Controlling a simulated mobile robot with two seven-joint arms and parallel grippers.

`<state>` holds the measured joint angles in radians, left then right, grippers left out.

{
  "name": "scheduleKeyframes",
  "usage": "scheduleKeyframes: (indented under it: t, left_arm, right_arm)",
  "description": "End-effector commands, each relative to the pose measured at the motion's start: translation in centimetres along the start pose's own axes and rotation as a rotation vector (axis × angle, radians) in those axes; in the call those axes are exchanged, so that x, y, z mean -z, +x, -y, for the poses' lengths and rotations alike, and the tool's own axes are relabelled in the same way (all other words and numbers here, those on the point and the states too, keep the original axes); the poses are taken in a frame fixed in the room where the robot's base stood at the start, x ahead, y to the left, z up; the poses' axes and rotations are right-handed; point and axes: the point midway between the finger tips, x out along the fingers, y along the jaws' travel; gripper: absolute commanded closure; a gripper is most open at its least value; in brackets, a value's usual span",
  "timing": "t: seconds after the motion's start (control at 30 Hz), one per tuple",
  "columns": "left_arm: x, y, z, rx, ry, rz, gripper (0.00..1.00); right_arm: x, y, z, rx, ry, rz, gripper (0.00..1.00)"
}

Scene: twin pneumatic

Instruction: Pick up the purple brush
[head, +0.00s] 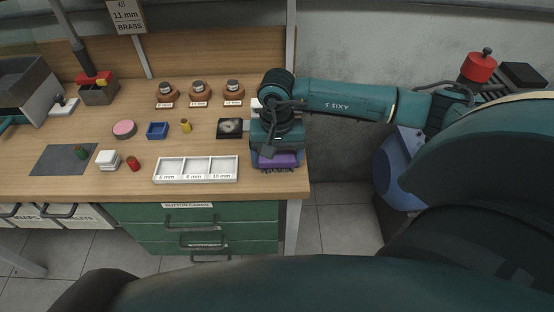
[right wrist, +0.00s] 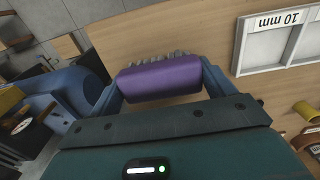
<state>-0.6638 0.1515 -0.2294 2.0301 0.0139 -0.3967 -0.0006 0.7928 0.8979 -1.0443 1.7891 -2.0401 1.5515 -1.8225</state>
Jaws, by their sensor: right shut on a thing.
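The purple brush (head: 279,160) is at the right end of the wooden bench, just right of the white tray. My right gripper (head: 277,152) is above the brush, its body hiding part of it. In the right wrist view the brush (right wrist: 159,78) lies between the two fingers of my right gripper (right wrist: 160,82), which are shut on it. Its grey bristles point away from the gripper, toward the wooden top. I cannot tell whether the bristles touch the bench. My left gripper is not in view.
A white three-part tray (head: 196,180) with size labels stands left of the brush. A black square pad (head: 229,128) lies behind the tray. The bench's right edge is close by.

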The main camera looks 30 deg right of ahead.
Motion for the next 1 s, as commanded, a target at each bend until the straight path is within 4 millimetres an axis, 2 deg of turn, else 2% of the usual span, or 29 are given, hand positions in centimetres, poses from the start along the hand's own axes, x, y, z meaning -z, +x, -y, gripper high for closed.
scheduleKeyframes:
  t: [0.17, 0.27, 0.5, 0.7, 1.0]
  left_arm:
    - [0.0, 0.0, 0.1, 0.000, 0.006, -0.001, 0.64]
    - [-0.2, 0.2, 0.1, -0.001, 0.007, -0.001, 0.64]
    - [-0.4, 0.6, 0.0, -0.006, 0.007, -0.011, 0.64]
    - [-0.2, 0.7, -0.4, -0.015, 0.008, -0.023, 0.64]
    - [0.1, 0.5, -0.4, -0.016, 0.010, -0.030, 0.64]
  right_arm:
    - [0.1, -0.3, 0.0, 0.001, 0.000, -0.002, 0.43]
    - [0.1, -1.2, 0.1, 0.003, 0.001, -0.003, 0.43]
    - [0.1, -6.0, 0.1, 0.004, 0.000, -0.005, 0.43]
    - [0.1, -9.1, 0.1, 0.003, 0.000, -0.003, 0.43]
    - [0.0, -10.1, 0.0, 0.000, 0.000, 0.000, 0.43]
